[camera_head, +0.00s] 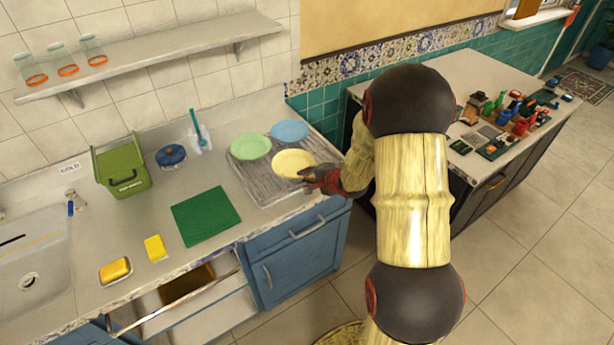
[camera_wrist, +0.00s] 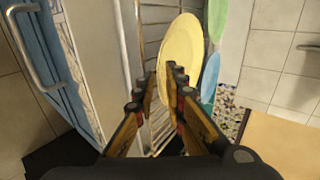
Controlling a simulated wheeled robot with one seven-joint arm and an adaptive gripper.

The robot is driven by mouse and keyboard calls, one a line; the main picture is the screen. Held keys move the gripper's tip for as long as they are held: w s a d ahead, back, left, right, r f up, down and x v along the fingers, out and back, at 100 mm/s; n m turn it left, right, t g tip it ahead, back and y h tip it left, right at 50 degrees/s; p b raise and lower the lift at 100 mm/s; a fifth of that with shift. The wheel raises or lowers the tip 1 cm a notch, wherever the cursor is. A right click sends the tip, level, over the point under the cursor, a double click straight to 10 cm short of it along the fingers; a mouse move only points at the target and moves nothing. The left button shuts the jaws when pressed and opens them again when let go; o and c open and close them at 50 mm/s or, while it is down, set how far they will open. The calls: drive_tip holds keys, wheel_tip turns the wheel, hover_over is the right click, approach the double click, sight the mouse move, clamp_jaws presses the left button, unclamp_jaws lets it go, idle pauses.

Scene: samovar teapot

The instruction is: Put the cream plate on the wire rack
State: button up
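The cream plate (camera_head: 293,163) lies over a grey ridged surface (camera_head: 256,178), which looks like the rack, at the right end of the counter. In the wrist view the cream plate (camera_wrist: 182,45) shows its pale face, and its near rim is between the fingertips. My gripper (camera_head: 316,178) is at the plate's right front edge. In the wrist view my gripper (camera_wrist: 164,78) has a gap between its fingertips, with one finger on each side of the rim. I cannot tell whether either finger touches the plate.
A green plate (camera_head: 250,147) and a blue plate (camera_head: 289,131) lie behind the cream one. A green cutting mat (camera_head: 205,215), a blue pot (camera_head: 171,156) and a green bin (camera_head: 122,172) stand to the left. A drawer (camera_head: 190,305) is open below the counter.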

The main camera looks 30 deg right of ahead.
drive_tip(key=p+v, duration=0.5)
drive_tip(key=v, duration=0.7)
drive_tip(key=s+a+r+n+g+h, duration=0.1)
drive_tip(key=s+a+r+n+h, duration=0.2)
drive_tip(key=r, duration=0.6)
drive_tip(key=s+a+r+n+g+h, duration=0.1)
drive_tip(key=s+a+r+n, duration=0.2)
drive_tip(key=r+n, duration=0.35)
drive_tip(key=s+a+r+n+g+y, duration=0.1)
drive_tip(key=s+a+r+n, duration=0.2)
drive_tip(key=s+a, duration=0.4)
drive_tip(key=s+a+r+n+g+y, duration=0.2)
drive_tip(key=s+a+r+n, duration=0.2)
drive_tip(key=s+a, duration=0.4)
drive_tip(key=shift+s+a+n+y, duration=0.25)
drive_tip(key=shift+s+n, duration=0.3)
drive_tip(key=shift+s, duration=0.65)
drive_tip(key=shift+d, duration=0.1)
